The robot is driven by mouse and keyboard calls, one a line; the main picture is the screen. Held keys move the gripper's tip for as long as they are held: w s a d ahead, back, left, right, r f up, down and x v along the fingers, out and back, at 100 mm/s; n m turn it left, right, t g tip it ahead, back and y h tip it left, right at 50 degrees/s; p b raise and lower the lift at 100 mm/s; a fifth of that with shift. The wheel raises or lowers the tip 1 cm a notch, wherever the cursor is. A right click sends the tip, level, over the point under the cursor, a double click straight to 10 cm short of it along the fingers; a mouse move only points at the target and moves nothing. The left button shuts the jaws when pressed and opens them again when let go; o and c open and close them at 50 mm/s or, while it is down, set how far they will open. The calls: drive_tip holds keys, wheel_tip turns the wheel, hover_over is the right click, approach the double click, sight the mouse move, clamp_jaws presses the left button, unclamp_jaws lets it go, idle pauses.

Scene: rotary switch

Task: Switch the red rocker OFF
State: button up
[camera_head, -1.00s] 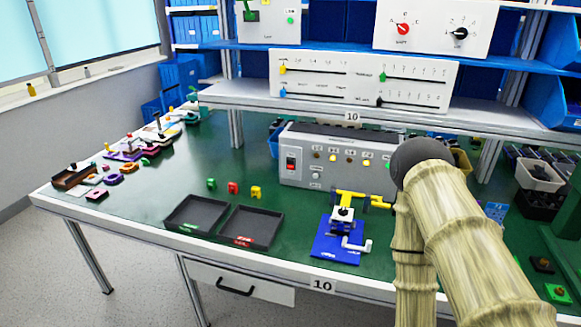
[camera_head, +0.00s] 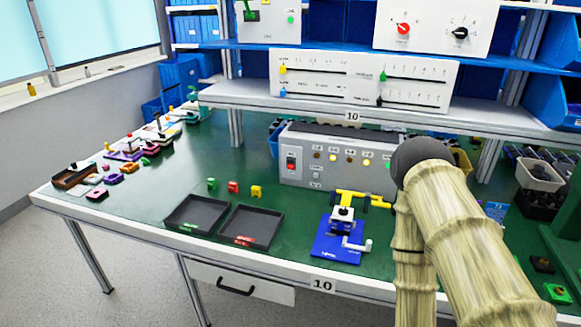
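The red rocker (camera_head: 291,163) is a small red switch in a dark frame. It sits at the left end of the front of a grey control box (camera_head: 330,178) at the back of the green table. Its on or off position is too small to tell. My arm (camera_head: 460,240), with a tan segmented look and a dark joint, covers the right part of the view and hides the right end of the box. My gripper is not in view.
Two black trays (camera_head: 163,222) (camera_head: 281,224) lie in front of the box, with small green, red and yellow blocks behind them. A blue fixture (camera_head: 336,250) with a yellow handle stands before the box. A shelf edge (camera_head: 300,112) runs above. Small parts crowd the table's left.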

clamp_jaws()
idle(1.1)
